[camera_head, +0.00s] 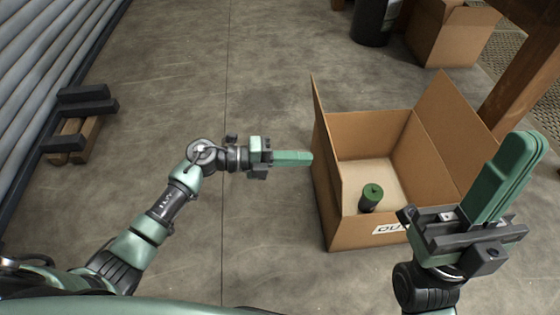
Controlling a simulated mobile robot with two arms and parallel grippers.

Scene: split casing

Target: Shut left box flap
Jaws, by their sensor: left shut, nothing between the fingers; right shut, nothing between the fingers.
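An open cardboard box (348,235) stands on the floor right of centre. Its left flap (321,128) stands up from the left wall, and its right flap (451,118) stands up, leaning outward. My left gripper (310,158) is shut and empty, its fingertips at the outer side of the left flap; I cannot tell whether they touch it. My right gripper (532,140) is shut and empty, raised at the right, in front of the box's near right corner, which it partly hides. A dark green cylinder (371,197) is inside the box.
Another cardboard box (450,35) and a dark bin (374,20) stand at the back right. A wooden post (518,88) rises at the right. Dark blocks on wood (82,120) lie at the left.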

